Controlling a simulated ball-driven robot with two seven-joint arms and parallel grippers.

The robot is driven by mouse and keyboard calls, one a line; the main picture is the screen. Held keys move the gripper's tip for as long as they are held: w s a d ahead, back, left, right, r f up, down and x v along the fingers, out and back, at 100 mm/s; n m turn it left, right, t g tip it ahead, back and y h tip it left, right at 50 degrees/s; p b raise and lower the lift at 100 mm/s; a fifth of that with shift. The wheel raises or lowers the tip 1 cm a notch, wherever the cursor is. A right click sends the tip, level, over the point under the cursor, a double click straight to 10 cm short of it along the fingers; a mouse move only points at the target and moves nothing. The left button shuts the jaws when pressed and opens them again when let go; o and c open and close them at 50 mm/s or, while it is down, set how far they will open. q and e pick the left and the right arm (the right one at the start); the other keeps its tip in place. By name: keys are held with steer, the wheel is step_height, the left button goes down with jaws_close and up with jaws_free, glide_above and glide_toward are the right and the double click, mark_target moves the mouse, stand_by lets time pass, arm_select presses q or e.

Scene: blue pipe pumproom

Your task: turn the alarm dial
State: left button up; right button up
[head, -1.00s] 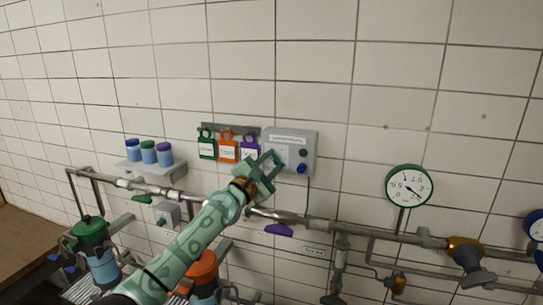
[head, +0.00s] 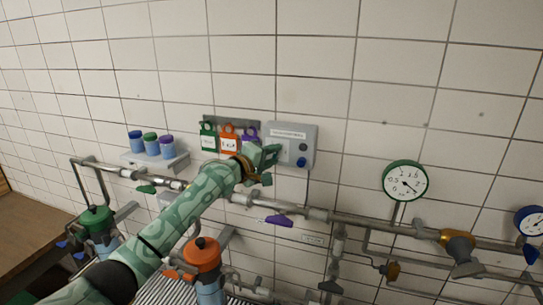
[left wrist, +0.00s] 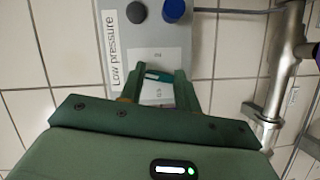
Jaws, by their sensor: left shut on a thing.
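The grey alarm box (head: 304,133) is on the tiled wall, with a white label on top and a dark knob and a blue knob on its right side. In the left wrist view the box (left wrist: 118,17) shows its "Low pressure" label and a white dial plate. My left gripper (head: 268,163) is at the lower left of the box. In the left wrist view its fingers (left wrist: 160,80) are shut on a small teal dial (left wrist: 158,76) in front of the plate. The gripper hides the dial in the head view. My right gripper is not in view.
Green, orange and purple lockout tags (head: 229,142) hang just left of the box. A shelf (head: 155,162) with several jars is further left. A grey pipe (head: 345,217) runs below, with a purple valve handle (head: 279,221). A gauge (head: 405,181) is to the right.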

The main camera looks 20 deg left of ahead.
arm_select(q)
steer(key=shift+f+m+g+y, duration=0.1)
steer(key=shift+m+g+y, duration=0.35)
steer(key=shift+m, duration=0.65)
steer(key=o, duration=1)
steer(key=b+v, duration=0.3)
steer(key=v, duration=1.3)
steer(key=shift+s+d, duration=0.1)
steer(key=shift+s, duration=0.1)
